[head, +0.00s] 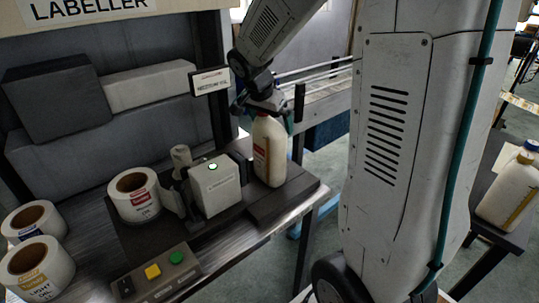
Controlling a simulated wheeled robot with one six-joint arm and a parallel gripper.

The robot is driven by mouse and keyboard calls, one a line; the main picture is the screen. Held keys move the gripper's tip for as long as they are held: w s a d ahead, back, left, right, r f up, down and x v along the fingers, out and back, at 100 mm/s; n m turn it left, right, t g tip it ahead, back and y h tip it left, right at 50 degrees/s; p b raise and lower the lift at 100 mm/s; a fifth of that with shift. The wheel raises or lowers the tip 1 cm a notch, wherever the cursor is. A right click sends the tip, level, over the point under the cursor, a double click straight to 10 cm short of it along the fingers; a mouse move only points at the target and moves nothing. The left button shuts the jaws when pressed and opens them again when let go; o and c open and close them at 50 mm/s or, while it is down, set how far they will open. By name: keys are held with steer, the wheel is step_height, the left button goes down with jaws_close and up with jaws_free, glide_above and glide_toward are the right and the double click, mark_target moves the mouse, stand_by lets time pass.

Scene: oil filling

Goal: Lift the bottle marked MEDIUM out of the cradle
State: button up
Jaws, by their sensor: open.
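A white bottle (268,150) with a red label stands upright in the dark cradle (285,201) at the right end of the labeller bench. The label's words are too small to read. My gripper (263,106) is at the bottle's top, coming from above, with its jaws open around or beside the neck. The jaws and cap are dark and partly hidden, so contact cannot be told.
Left of the bottle stands a grey labeller head (215,186) with a green light. Label rolls (135,194) and a button box (156,272) lie further left. My column fills the right middle. Other bottles (507,192) stand at the far right.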

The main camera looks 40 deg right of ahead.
steer(key=shift+f, duration=0.1)
jaws_close()
stand_by(0.3)
steer(key=shift+s, duration=0.1)
